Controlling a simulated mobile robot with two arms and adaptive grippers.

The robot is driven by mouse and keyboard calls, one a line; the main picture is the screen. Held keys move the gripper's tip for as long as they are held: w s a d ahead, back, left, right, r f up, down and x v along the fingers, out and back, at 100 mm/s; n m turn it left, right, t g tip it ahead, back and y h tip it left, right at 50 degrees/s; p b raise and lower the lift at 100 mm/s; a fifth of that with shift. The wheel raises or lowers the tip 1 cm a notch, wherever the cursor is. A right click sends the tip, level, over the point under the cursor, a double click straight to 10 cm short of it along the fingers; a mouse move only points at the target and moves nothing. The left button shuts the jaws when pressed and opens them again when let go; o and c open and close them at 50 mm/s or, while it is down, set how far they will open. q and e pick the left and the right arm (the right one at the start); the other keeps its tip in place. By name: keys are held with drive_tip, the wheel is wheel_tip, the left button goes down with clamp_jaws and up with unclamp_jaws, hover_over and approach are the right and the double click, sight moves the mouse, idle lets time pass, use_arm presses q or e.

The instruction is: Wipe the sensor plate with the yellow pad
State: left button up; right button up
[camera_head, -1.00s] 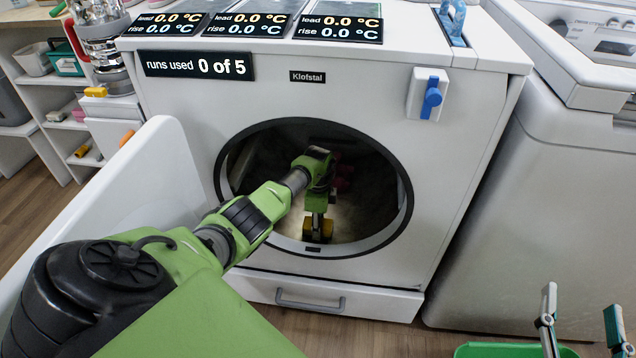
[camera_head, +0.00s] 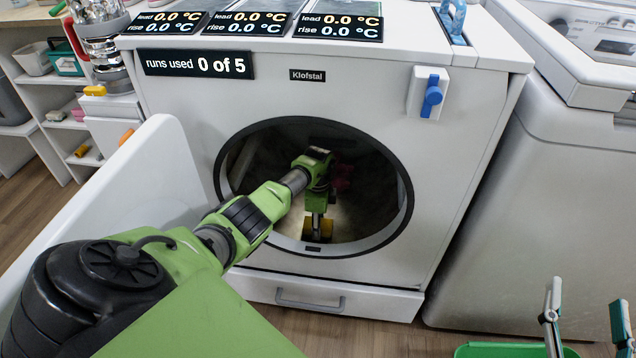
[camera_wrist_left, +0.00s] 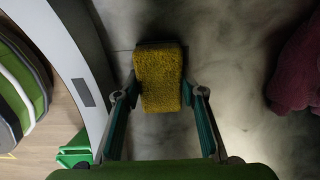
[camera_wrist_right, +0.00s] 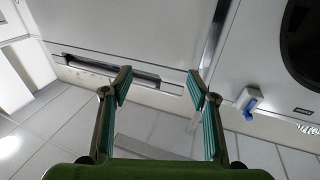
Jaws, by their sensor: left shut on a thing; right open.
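The yellow pad (camera_head: 319,231) is in my left gripper, inside the round opening of the white machine. In the left wrist view the pad (camera_wrist_left: 159,78) sits between the two fingertips of my left gripper (camera_wrist_left: 158,92), over a grey, smudged inner surface (camera_wrist_left: 225,90). I cannot tell from the pictures whether the pad touches that surface. I cannot make out the sensor plate for certain; the pad and gripper cover part of this area. My right gripper (camera_head: 587,302) is open and empty at the lower right, above a green container; its fingers also show apart in the right wrist view (camera_wrist_right: 160,88).
The opening's dark rim (camera_head: 409,190) surrounds my left arm. A dark red cloth (camera_wrist_left: 297,70) lies inside, right of the pad. The open white door (camera_head: 150,175) stands at the left. A green container (camera_head: 490,351) is at the bottom right. A sign (camera_head: 199,66) reads "0 of 5".

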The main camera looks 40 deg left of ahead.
use_arm(q)
drive_tip(key=shift+f, duration=0.25)
use_arm(e)
drive_tip(key=shift+s+a+r+t, duration=0.1)
drive_tip(key=shift+r+t, duration=0.5)
drive_tip(key=shift+r, duration=0.5)
idle(0.5)
